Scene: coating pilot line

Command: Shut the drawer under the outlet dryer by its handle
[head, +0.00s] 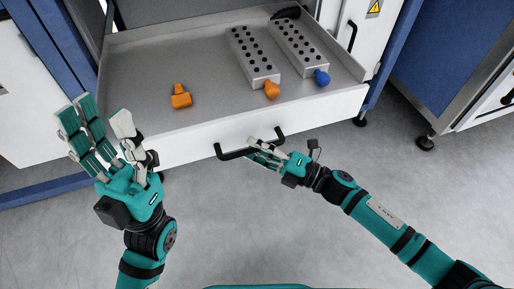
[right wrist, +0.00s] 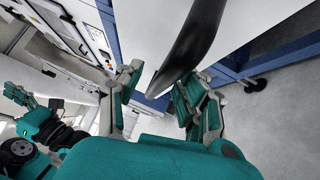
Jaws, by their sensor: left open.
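The drawer (head: 190,142) is pulled out, its white front facing me and its grey tray showing. Its black bar handle (head: 236,154) is on the front and also shows in the right wrist view (right wrist: 190,42). My right gripper (head: 262,150) is at the handle's right part. In the right wrist view my right gripper (right wrist: 160,92) has its fingers apart, with the bar's end reaching between them; I cannot tell whether they touch. My left gripper (head: 98,128) is open and empty, left of the drawer front.
In the drawer lie two grey perforated blocks (head: 254,62) (head: 298,45), orange pieces (head: 181,97) (head: 272,90), a blue piece (head: 322,77) and a black item (head: 286,12). A blue-and-white cabinet (head: 450,60) stands at right. The grey floor before the drawer is clear.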

